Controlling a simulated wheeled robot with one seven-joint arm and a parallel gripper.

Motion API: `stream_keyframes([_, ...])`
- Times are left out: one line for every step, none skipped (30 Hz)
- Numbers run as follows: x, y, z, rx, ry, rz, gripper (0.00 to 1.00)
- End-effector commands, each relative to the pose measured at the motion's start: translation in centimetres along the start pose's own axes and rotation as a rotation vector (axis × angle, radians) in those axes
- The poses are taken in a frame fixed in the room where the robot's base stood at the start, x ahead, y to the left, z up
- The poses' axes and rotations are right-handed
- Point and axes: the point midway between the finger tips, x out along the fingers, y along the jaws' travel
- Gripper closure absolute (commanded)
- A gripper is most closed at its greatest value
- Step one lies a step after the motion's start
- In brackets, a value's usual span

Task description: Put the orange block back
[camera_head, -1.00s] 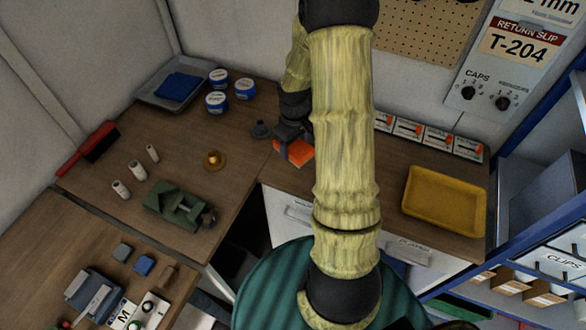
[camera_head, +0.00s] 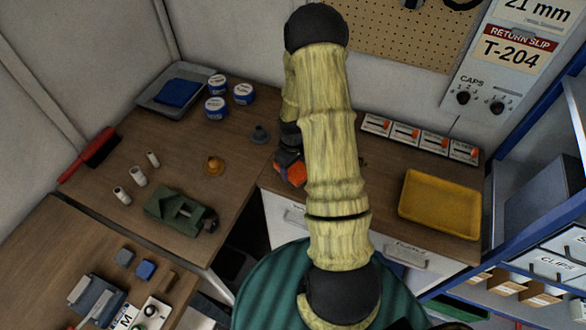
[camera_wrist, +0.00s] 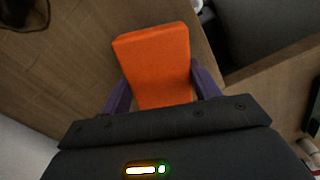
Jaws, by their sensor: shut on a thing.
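The orange block (camera_wrist: 155,62) is between the two purple fingers of my gripper (camera_wrist: 163,92) in the wrist view, and the gripper is shut on it. In the head view the orange block (camera_head: 294,173) shows at the end of my arm, near the front edge of the wooden counter (camera_head: 240,135). My gripper (camera_head: 287,162) is partly hidden there by my own arm. Wood lies behind the block in the wrist view. I cannot tell whether the block touches the counter.
A yellow tray (camera_head: 440,203) is on the counter at right. A brass-coloured piece (camera_head: 214,166), a dark grey piece (camera_head: 260,134) and a green vise (camera_head: 180,211) stand to the left. White drawers (camera_head: 285,215) are below the counter edge.

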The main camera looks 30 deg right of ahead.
Motion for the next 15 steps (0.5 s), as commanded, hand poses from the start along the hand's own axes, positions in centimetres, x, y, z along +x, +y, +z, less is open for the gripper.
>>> stream_keyframes([0.5, -0.1, 0.0, -0.001, -0.003, -0.002, 0.63])
stream_keyframes([0.9, -0.1, 0.0, -0.001, -0.003, -0.001, 0.63])
stream_keyframes([1.3, -0.1, -0.1, -0.002, -0.002, -0.001, 0.63])
stream_keyframes([1.6, -0.1, -0.1, -0.002, -0.002, -0.001, 0.63])
stream_keyframes([1.8, -0.1, -0.1, -0.003, -0.001, 0.0, 0.63])
stream_keyframes([2.0, -0.1, -0.1, -0.003, 0.0, 0.0, 0.63])
stream_keyframes([2.0, -0.1, -0.1, -0.003, 0.0, 0.001, 0.63])
stream_keyframes([2.1, -0.1, -0.1, -0.003, 0.001, 0.001, 0.63])
stream_keyframes([2.1, -0.1, -0.1, -0.002, 0.001, 0.001, 0.63])
stream_keyframes([2.1, -0.1, -0.1, -0.002, 0.001, 0.001, 0.63])
stream_keyframes([2.1, -0.1, -0.1, -0.002, 0.001, 0.001, 0.63])
stream_keyframes([2.1, -0.1, -0.1, -0.002, 0.001, 0.001, 0.63])
stream_keyframes([2.1, -0.1, -0.1, -0.002, 0.001, 0.001, 0.63])
stream_keyframes([2.1, 0.0, -0.1, -0.001, 0.001, 0.001, 0.63])
stream_keyframes([2.2, 0.0, 0.0, -0.001, 0.001, 0.001, 0.63])
